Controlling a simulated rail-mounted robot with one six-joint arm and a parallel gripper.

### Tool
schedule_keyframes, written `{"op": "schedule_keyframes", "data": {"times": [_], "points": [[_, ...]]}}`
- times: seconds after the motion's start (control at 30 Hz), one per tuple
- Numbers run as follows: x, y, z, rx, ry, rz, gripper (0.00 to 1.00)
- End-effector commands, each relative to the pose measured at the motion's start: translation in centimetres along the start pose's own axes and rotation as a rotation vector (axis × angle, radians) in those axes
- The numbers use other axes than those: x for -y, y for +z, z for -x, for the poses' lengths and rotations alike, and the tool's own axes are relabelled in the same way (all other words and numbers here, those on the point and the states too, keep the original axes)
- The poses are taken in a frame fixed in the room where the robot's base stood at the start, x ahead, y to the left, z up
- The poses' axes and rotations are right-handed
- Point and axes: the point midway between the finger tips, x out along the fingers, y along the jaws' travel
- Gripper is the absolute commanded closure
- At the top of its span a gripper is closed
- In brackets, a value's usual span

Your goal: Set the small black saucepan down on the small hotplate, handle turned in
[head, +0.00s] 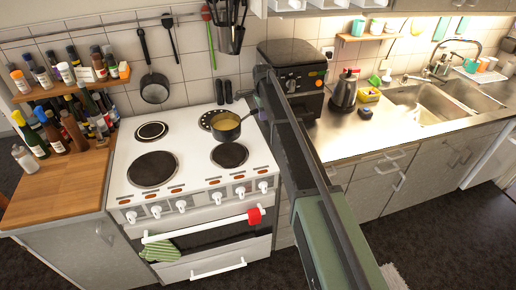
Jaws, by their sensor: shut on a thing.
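The small black saucepan (226,133) has yellowish contents. It appears upright at the back right of the white cooker top (185,150), partly covering the back right hotplate (205,118). Its handle points right and up towards my gripper (257,109), which is shut on it; the fingers are small and partly hidden by my arm. I cannot tell whether the pan's base touches the cooker. A small hotplate (152,130) at the back left is bare. The front right hotplate (230,155) and the larger front left hotplate (152,169) are bare too.
Two dark upright things (223,92) stand behind the cooker. A utensil holder (230,38) hangs above. Bottles (60,130) crowd the wooden counter (65,185) at left. A black coffee machine (295,75) and a kettle (344,92) stand right of my arm.

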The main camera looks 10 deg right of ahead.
Motion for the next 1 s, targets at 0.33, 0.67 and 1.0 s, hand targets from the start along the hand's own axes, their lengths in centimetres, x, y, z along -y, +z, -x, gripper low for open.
{"op": "schedule_keyframes", "data": {"times": [0.33, 0.67, 1.0], "points": [[0.0, 0.0, -6.8, 0.001, -0.001, 0.001, 1.00], [0.0, 0.0, -11.4, 0.001, -0.002, 0.001, 1.00], [0.0, 0.0, -11.3, 0.001, -0.002, 0.001, 1.00]]}}
